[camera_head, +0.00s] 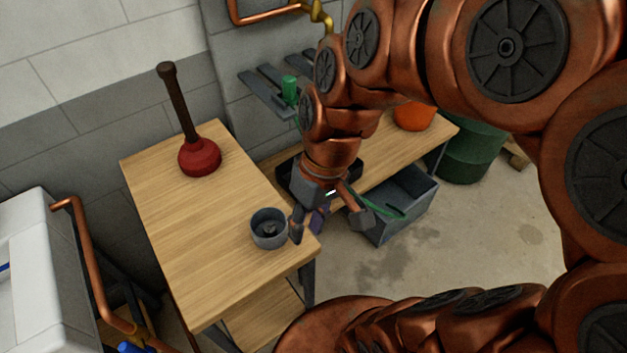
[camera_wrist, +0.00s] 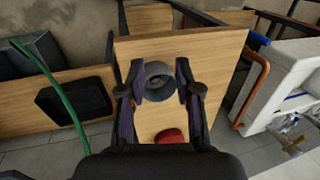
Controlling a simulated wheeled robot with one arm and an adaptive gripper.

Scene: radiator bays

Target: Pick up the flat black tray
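The flat black tray (camera_head: 287,168) lies on the wooden bench behind my gripper, which hides much of it in the head view. In the wrist view the tray (camera_wrist: 75,106) shows as a dark square on the wood, left of my fingers. My gripper (camera_head: 328,222) is open, with its fingers spread. It hangs near the right corner of the nearer table, away from the tray. In the wrist view my gripper (camera_wrist: 158,72) has a grey cup (camera_wrist: 158,82) between its fingers in the picture. In the head view this cup (camera_head: 268,236) stands left of the fingers.
A red plunger (camera_head: 200,158) stands on the nearer table (camera_head: 190,230). A grey bin (camera_head: 408,225) is on the floor at the bench's front. A green barrel (camera_head: 472,150) stands to the right.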

